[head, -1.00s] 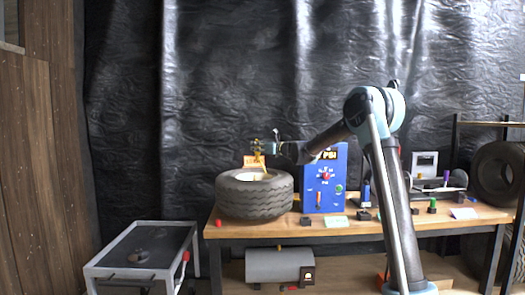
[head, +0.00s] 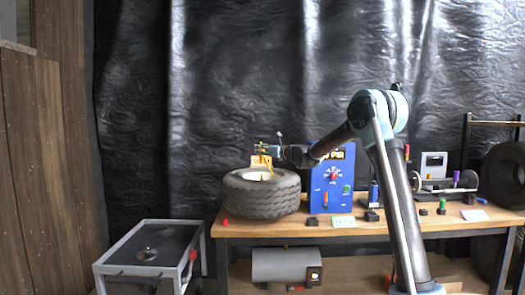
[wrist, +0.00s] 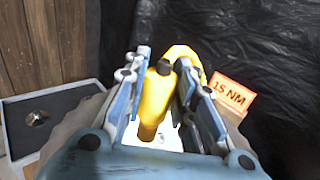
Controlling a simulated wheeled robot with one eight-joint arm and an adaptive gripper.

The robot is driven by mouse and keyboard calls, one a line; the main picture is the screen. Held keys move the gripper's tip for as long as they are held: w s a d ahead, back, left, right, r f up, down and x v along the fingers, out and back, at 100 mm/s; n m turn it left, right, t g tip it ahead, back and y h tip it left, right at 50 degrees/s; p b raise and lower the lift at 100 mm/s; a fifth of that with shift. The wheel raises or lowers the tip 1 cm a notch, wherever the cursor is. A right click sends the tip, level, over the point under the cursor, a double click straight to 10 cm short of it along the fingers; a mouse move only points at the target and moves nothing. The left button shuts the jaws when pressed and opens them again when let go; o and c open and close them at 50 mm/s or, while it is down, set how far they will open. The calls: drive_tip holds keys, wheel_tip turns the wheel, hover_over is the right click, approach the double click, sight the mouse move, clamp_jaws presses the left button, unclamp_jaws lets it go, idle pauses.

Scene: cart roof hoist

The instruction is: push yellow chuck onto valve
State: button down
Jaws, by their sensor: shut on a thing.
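My gripper (wrist: 160,100) is shut on the yellow chuck (wrist: 152,108), which lies between its two blue-grey fingers in the wrist view. In the head view my gripper (head: 266,150) is above the tyre (head: 262,205), which lies flat on the workbench. A small yellow part of the chuck shows near the tyre's centre opening in the head view. A yellow curved piece (wrist: 182,52) shows beyond the fingers in the wrist view. The valve is not clearly visible, so I cannot tell whether the chuck touches it.
A blue PSI panel (head: 332,195) stands close to the tyre's right. An orange "15 NM" sign (wrist: 230,92) is behind the tyre. A metal cart (head: 150,270) stands at left. Small items and another tyre (head: 505,175) are at right.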

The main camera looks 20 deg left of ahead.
sight(262, 158)
drive_tip(key=shift+f, duration=2.35)
drive_tip(key=shift+f, duration=1.65)
drive_tip(key=c, duration=1.2)
unclamp_jaws()
drive_tip(key=shift+c, duration=0.2)
drive_tip(key=v, duration=1.2)
